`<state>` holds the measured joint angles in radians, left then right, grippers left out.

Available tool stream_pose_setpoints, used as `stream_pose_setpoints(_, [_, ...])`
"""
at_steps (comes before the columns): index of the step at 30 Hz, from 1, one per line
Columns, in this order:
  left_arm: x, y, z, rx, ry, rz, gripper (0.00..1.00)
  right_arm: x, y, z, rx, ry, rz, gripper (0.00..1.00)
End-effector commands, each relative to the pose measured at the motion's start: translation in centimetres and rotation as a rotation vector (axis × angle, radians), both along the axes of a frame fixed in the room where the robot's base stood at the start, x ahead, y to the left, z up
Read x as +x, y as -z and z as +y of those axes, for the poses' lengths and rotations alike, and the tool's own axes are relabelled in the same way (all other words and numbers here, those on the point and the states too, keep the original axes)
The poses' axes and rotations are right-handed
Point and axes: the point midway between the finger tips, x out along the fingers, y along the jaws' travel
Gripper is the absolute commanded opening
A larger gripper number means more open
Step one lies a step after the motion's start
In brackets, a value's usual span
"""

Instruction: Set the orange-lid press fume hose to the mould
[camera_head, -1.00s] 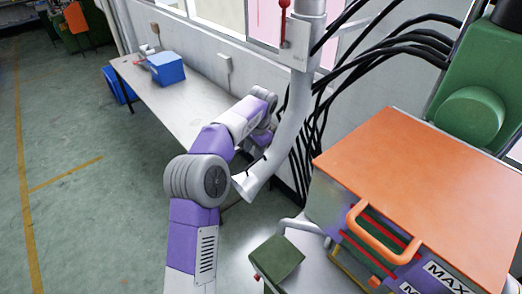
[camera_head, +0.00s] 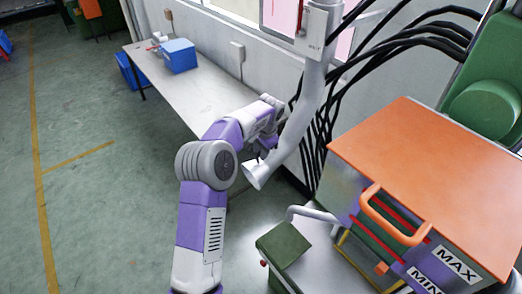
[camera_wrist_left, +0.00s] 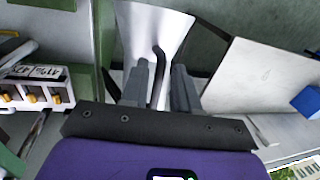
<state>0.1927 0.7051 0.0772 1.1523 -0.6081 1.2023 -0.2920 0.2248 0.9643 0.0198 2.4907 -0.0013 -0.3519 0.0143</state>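The orange-lid press (camera_head: 430,180) stands at the right in the head view, with an orange handle on its front. The white fume hose (camera_head: 308,105) hangs down to the left of it; its flared mouth (camera_head: 254,176) points down and left, clear of the press. My left gripper (camera_head: 264,148) is at the hose's lower end, small and partly hidden. In the left wrist view my left gripper (camera_wrist_left: 162,74) has its fingers apart, with a dark curved handle (camera_wrist_left: 158,75) of the white hose mouth (camera_wrist_left: 152,25) between them. I cannot make out the mould. My right gripper is out of view.
A long table (camera_head: 195,95) with a blue box (camera_head: 179,55) runs along the wall. Black cables (camera_head: 400,45) hang behind the hose. A green block (camera_head: 283,243) stands in front of the press, low. The floor at the left is open.

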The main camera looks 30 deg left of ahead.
Motion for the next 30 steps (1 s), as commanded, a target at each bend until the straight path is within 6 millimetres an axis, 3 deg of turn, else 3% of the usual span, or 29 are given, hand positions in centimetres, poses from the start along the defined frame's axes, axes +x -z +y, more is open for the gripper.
stream_pose_setpoints(1, [0.0,0.0,0.0,0.0,0.0,0.0,0.21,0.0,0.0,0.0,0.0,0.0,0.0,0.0])
stream_pose_setpoints(5, [0.0,0.0,0.0,0.0,0.0,0.0,0.01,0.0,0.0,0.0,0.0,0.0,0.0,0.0])
stream_pose_setpoints(6, [0.0,0.0,0.0,0.0,0.0,0.0,0.0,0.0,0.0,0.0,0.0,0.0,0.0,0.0])
stream_pose_setpoints(20, [-0.1,0.0,-0.5,0.001,-0.015,0.0,0.0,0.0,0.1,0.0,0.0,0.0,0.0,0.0])
stream_pose_setpoints(26, [-0.7,0.0,-2.4,0.002,-0.093,0.0,0.0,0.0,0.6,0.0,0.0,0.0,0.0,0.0])
stream_pose_setpoints(30, [-1.2,-0.1,-4.7,0.002,-0.188,0.0,0.0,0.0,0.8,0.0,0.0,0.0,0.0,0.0])
